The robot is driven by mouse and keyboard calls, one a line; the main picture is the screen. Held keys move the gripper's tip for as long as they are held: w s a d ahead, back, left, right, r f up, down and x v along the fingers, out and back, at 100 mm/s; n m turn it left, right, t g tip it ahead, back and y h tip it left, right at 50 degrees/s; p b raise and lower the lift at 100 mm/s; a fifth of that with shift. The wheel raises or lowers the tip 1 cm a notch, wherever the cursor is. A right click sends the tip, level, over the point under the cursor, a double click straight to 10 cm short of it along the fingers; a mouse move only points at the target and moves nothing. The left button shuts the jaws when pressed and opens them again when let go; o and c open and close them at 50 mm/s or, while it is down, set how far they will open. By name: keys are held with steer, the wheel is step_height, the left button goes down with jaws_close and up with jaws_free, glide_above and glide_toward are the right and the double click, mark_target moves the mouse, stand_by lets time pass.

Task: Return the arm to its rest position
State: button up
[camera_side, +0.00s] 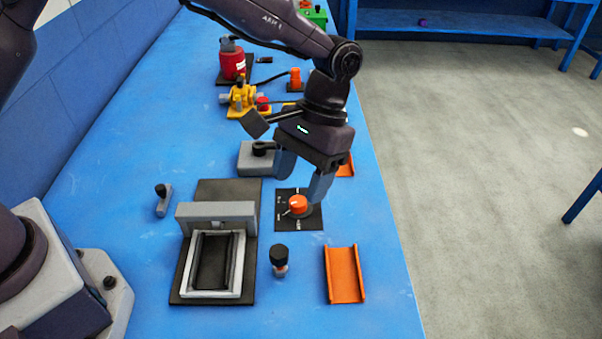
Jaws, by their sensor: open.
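My gripper (304,178) is open and empty, with its two blue-grey fingers pointing down. It hangs over the blue table, above and around the area of an orange knob (298,203) on a black dial plate (285,220). I cannot tell from this view whether the fingers touch the knob. My dark arm reaches in from the upper left and bends down at the elbow joint.
A grey press-like fixture (217,210) stands left on a black base. A black-capped post (279,258) and an orange channel (344,275) are in front. A grey box (258,159), yellow valve (243,97) and red canister (232,62) stand behind. The table's right edge is close.

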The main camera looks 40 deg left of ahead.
steer(key=s+a+r+t, duration=1)
steer(key=s+a+r, duration=0.7)
steer(key=s+a, duration=0.1)
steer(key=shift+s+a+r, duration=0.15)
steer(key=shift+a+r, duration=0.25)
steer(key=shift+a, duration=0.15)
stand_by(1.2)
